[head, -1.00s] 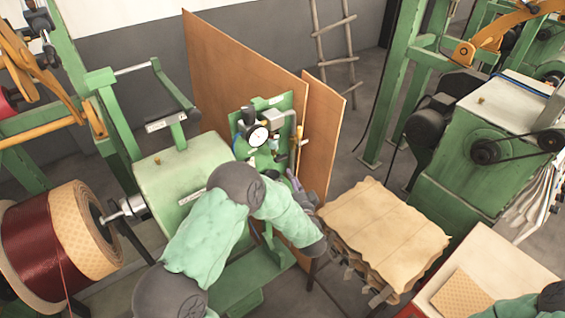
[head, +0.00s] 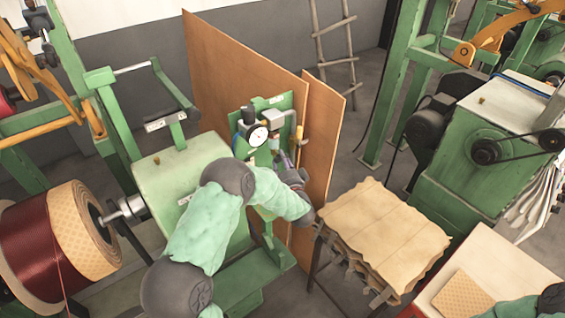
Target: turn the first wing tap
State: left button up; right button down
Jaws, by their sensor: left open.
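A green panel (head: 284,103) carries a round white dial gauge (head: 258,136), a black-topped fitting and a yellow pipe piece (head: 299,132). I cannot pick out the first wing tap for certain among the small fittings. My left arm comes up from the bottom left and bends at its wrist in front of the panel. My left gripper (head: 282,160) is open, small in the view, and points up at the panel's lower fittings, below and right of the gauge. Whether it touches any fitting I cannot tell.
Brown boards (head: 243,75) stand behind the panel. A green machine box (head: 180,170) and a dark red wire coil (head: 35,240) are at left. A stack of tan sheets (head: 385,225) lies close to the right of my left wrist. Another green machine (head: 510,140) stands at right.

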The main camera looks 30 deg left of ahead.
pick_arm(q)
grip_shut()
jog(key=shift+w+d+f+n+g+y+b, duration=0.15)
jog(key=shift+n+g+y+b, duration=0.9)
jog(key=shift+n+b, duration=2.6)
jog(key=shift+w+r+n+g+y+b, duration=0.15)
jog(key=shift+n+g+y+b, duration=0.25)
jog(key=shift+n+y+b, duration=2.25)
jog(key=shift+w+d+f+n+g+y+b, duration=0.25)
jog(key=shift+n+g+b, duration=0.5)
jog(key=shift+n+b, duration=3.9)
jog(key=shift+s+a+r+n+p, duration=0.1)
jog(key=shift+a+n+p, duration=0.05)
jog(key=shift+n+p, duration=0.3)
grip_release()
jog(key=shift+r, duration=0.1)
